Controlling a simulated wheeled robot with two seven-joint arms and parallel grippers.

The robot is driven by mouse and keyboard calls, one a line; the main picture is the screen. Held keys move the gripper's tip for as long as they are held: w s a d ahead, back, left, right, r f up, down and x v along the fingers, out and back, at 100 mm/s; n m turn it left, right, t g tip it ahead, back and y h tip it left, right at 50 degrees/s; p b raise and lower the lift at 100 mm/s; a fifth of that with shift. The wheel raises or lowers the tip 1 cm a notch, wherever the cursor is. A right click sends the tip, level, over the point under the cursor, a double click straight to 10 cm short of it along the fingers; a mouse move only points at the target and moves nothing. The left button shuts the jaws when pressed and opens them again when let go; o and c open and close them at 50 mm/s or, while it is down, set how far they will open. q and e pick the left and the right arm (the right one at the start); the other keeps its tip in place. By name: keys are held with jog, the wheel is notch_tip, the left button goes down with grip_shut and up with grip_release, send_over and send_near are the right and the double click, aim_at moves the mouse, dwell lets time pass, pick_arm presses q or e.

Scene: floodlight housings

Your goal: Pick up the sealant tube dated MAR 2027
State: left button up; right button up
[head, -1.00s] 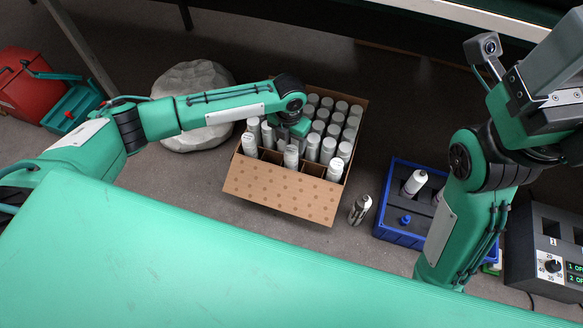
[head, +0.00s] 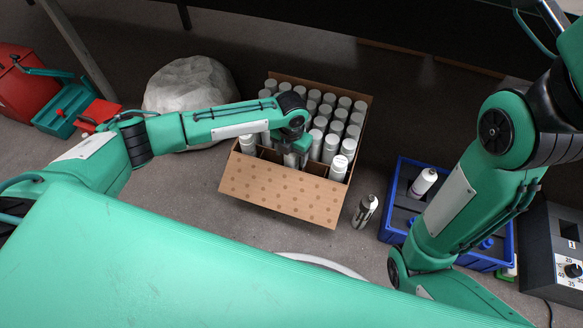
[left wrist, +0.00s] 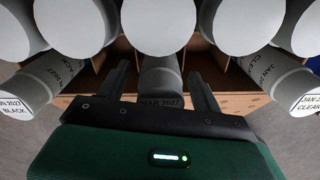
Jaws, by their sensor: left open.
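The grey tube marked MAR 2027 (left wrist: 160,82) stands in a compartment of the cardboard box (head: 280,197). In the left wrist view it lies between the two fingers of my left gripper (left wrist: 163,92), with a finger on each side. The fingers are open, and I cannot tell whether either touches it. In the head view my left gripper (head: 293,150) is down among the front tubes and covers most of this tube. Neighbouring tubes read JAN 2027 CLEAR (left wrist: 258,68) and JAN 2027 BLACK (left wrist: 42,80). My right gripper is out of frame.
More tubes (head: 330,147) fill the box close around my left gripper. A pale rock (head: 190,85) is behind my left forearm. A dial unit (head: 545,240) stands at the right.

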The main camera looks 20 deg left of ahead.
pick_arm(q)
jog(key=shift+c, duration=0.5)
grip_shut()
jog(key=shift+r, duration=0.1)
